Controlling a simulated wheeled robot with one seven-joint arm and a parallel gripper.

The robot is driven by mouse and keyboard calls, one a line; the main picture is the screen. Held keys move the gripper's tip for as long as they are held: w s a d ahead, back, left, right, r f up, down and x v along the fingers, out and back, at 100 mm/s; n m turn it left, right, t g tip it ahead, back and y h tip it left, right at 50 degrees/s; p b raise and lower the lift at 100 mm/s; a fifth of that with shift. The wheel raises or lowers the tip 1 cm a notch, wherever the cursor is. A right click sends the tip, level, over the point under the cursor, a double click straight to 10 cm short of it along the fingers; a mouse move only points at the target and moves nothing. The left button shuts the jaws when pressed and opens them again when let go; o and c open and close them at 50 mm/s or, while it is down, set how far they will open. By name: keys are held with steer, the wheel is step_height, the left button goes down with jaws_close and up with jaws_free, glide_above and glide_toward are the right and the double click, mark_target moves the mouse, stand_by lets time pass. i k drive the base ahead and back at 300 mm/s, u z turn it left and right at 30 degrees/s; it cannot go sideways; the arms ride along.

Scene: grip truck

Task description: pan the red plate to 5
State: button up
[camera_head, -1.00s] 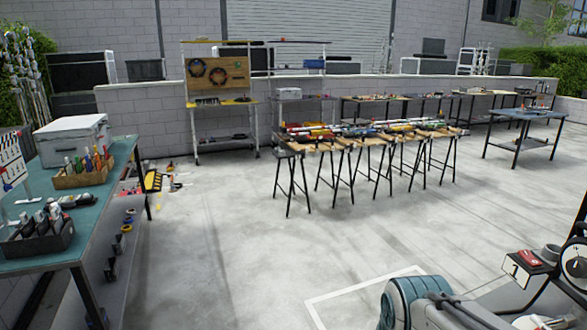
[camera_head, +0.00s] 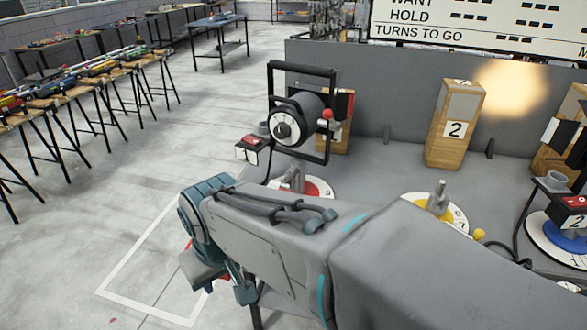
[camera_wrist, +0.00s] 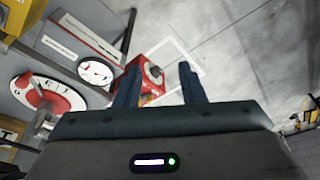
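The red plate (camera_head: 318,188) is a red and white disc on the grey table. In the head view my arm hides much of it. In the wrist view it shows at the left (camera_wrist: 58,97), with marks around it and a metal lever post on it. The pointer's reading is too small to tell. My gripper (camera_wrist: 159,68) has its two dark fingers apart with nothing held between them. It is off the table's near edge, to the right of the plate in the wrist view.
A yellow plate (camera_head: 440,207) and a blue plate (camera_head: 558,240) lie farther right. A black-framed lamp (camera_head: 300,112) stands above the red plate. A wooden block marked 2 (camera_head: 455,125) stands behind. A red box with a knob (camera_wrist: 150,75) is near my fingers.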

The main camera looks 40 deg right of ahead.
mark_target(300, 186)
steer(key=z, duration=1.95)
steer(key=i, duration=0.25)
steer(key=u, duration=0.7)
